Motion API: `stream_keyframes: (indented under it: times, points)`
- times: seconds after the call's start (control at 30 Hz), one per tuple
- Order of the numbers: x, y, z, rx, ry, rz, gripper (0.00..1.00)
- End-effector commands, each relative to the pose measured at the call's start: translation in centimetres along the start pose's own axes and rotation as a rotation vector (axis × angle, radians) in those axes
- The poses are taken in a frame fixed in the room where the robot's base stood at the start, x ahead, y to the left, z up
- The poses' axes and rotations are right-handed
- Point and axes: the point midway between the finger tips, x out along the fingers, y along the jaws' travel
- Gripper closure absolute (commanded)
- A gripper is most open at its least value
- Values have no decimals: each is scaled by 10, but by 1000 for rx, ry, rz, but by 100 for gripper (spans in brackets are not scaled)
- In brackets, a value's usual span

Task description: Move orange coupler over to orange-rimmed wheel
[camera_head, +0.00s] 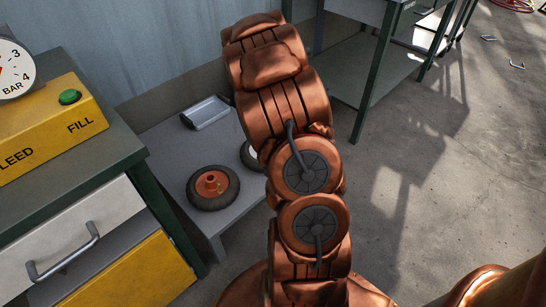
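The orange-rimmed wheel (213,187) lies flat on a low grey shelf (164,150), its black tyre around an orange hub with a small brass-coloured stem. My copper arm runs up the middle of the view and passes just right of the wheel. My gripper is not in view. I cannot make out an orange coupler; the arm may hide it.
A second wheel (248,156) is partly hidden behind my arm. At left, a yellow box (45,125) with a green button and gauge (14,70) stands on a drawer cabinet. Open floor lies right.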

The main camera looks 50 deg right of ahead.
Motion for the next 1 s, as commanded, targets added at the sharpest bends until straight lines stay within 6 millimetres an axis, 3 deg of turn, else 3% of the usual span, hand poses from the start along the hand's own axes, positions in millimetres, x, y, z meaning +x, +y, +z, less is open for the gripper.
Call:
stream_keyframes:
  times: [0.3, 1.0]
  points:
    - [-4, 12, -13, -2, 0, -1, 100]
    - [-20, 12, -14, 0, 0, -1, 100]
